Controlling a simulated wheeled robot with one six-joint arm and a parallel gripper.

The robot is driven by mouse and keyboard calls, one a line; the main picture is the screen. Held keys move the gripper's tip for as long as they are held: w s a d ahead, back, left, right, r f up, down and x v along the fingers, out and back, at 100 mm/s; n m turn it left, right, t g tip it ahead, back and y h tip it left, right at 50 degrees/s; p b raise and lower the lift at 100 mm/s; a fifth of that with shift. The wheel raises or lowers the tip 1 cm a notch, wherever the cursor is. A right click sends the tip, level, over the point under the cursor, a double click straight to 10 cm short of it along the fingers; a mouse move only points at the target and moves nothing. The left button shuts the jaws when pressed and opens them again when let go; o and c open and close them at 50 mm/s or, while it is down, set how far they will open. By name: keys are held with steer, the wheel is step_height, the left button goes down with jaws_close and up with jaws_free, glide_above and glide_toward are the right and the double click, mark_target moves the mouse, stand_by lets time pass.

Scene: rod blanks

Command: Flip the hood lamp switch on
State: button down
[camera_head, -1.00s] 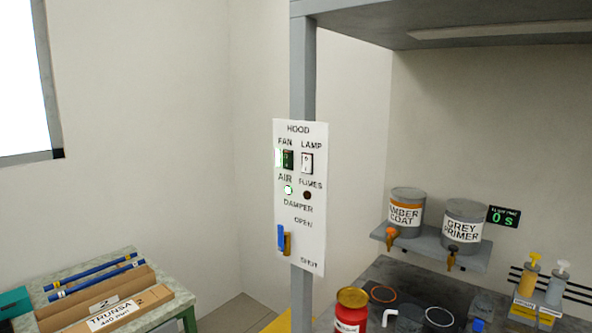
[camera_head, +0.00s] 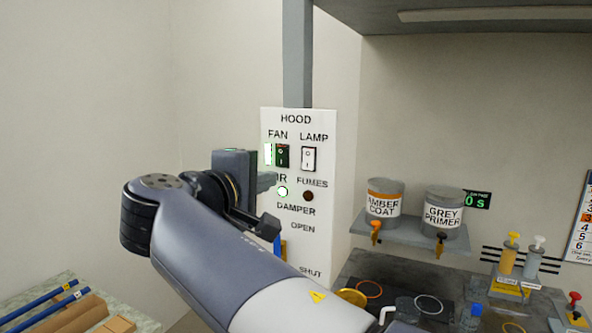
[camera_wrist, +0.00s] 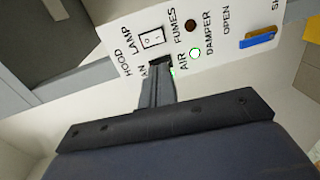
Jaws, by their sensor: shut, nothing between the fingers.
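The white hood panel (camera_head: 322,230) hangs on a grey post. Its lamp switch (camera_head: 309,159) is a white rocker in a dark frame, under the word LAMP; which side is pressed is too small to tell. The lamp switch also shows uncovered in the wrist view (camera_wrist: 151,39). The dark green fan switch (camera_head: 282,156) is left of it. My gripper (camera_head: 268,181) is shut and empty, in front of the panel's left side, below the fan switch and left of the lamp switch. In the wrist view its fingers (camera_wrist: 158,78) cover the fan switch area. Contact with the panel cannot be told.
A green light (camera_head: 283,191) and a dark fumes light (camera_head: 308,196) sit below the switches. The blue damper handle (camera_head: 277,245) is partly behind my arm. The hood's light strip (camera_head: 495,14) looks grey. Paint cans (camera_head: 384,205) stand on a shelf to the right.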

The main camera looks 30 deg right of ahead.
mark_target(307, 168)
steer(key=shift+d, duration=0.1)
steer(key=p+x, duration=0.4)
steer(key=x, duration=0.9)
steer(key=shift+d+r, duration=0.1)
steer(key=shift+w+d, duration=0.25)
steer(key=shift+d, duration=0.05)
steer(key=shift+f, duration=0.25)
steer(key=shift+f+b, duration=0.2)
steer(key=shift+b, duration=0.45)
steer(key=shift+w+d+b, duration=0.1)
steer(key=shift+d+b, duration=0.05)
steer(key=shift+b, duration=0.25)
steer(key=shift+r, duration=0.25)
steer(key=shift+f, duration=0.1)
